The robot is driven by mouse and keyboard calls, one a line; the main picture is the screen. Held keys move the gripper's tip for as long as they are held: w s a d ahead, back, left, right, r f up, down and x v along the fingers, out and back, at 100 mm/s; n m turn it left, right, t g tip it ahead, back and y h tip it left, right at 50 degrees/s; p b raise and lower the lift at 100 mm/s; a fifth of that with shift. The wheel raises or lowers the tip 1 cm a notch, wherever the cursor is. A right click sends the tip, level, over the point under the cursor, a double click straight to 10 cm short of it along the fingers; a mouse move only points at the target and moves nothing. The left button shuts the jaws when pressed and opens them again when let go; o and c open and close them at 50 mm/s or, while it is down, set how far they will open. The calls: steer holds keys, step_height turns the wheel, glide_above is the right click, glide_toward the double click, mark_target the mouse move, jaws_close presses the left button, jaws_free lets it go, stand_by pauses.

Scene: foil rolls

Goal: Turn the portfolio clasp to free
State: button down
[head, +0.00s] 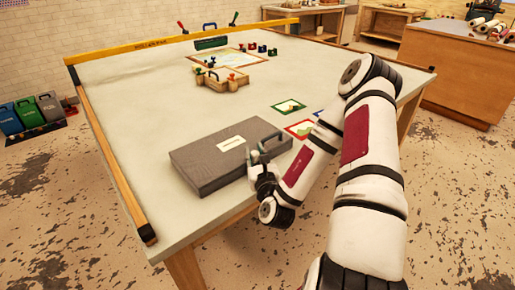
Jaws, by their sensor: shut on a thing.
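A grey portfolio case (215,163) with a pale label (230,144) on its lid lies closed on the table near its front edge. My gripper (257,160) is at the case's right edge, beside the handle. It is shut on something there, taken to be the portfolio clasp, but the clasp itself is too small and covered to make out. The gripper's fingertips are partly hidden by its own body and my wrist.
The pale table (140,120) has a yellow rail (185,39) at the back. A wooden tray (222,84) with coloured knobs stands beyond the case. Framed cards (289,106) lie to the right, near my arm. The table left of the case is clear.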

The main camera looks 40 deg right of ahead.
steer(key=shift+s+r+m+g+h+p, duration=0.1)
steer(key=shift+m+g+h+p, duration=0.55)
steer(key=shift+p, duration=0.55)
steer(key=shift+s+r+m+g+h+p, duration=0.1)
steer(key=shift+m+g+h+p, duration=0.25)
steer(key=shift+h+p, duration=0.65)
steer(key=shift+w+m+p, duration=0.1)
steer(key=shift+m+p, duration=0.2)
steer(key=shift+p, duration=0.3)
steer(key=shift+w+f+m+g+h+p, duration=0.1)
steer(key=shift+m+g+h+p, duration=0.65)
steer(key=shift+p, duration=0.5)
steer(key=c, duration=1.4)
jaws_free()
